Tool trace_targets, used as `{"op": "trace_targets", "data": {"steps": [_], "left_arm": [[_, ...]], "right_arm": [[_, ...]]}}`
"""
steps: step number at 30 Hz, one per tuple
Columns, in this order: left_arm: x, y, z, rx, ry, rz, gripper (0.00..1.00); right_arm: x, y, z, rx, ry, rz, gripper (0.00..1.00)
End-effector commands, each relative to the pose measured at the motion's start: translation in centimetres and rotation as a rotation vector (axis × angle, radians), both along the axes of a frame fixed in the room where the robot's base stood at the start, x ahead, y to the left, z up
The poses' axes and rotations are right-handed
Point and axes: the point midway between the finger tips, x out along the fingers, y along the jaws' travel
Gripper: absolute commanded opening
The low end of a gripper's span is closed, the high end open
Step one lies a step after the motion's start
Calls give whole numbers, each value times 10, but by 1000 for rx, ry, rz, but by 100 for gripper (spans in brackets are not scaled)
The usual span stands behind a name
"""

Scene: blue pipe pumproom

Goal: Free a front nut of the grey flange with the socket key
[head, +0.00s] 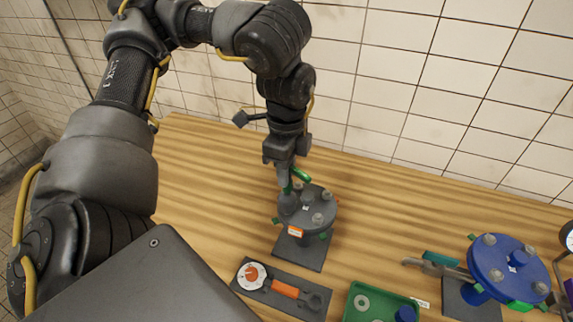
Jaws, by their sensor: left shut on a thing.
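The grey flange (322,214) stands on a dark square base (298,252) near the middle of the bench, with several nuts on its top and an orange tag at its front. My left gripper (285,162) comes down from above and is shut on the socket key (301,174), which shows a green handle. The key's grey socket end (288,202) points down at the left side of the flange top. Whether it sits over a nut there is hidden. My right gripper is not in view.
A dark mat (312,311) in front holds a white dial (251,276) and an orange-handled tool (285,289). A green tray (350,300) with washers stands right of it. A blue flange (505,272) stands at the right. A tiled wall closes the back; the bench's left is bare.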

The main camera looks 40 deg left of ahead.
Motion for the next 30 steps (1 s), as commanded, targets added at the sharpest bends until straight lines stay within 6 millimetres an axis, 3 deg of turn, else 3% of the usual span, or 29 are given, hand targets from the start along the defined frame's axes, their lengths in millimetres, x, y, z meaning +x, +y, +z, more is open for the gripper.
{"op": "trace_targets", "data": {"steps": [17, 20, 30], "left_arm": [[0, 0, -14, -1, -1, 7, 0], [0, 0, -13, -1, 0, 102, 0], [-1, 1, -12, -1, 0, 689, 0]], "right_arm": [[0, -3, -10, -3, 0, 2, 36], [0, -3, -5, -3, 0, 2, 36], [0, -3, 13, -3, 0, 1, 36]]}}
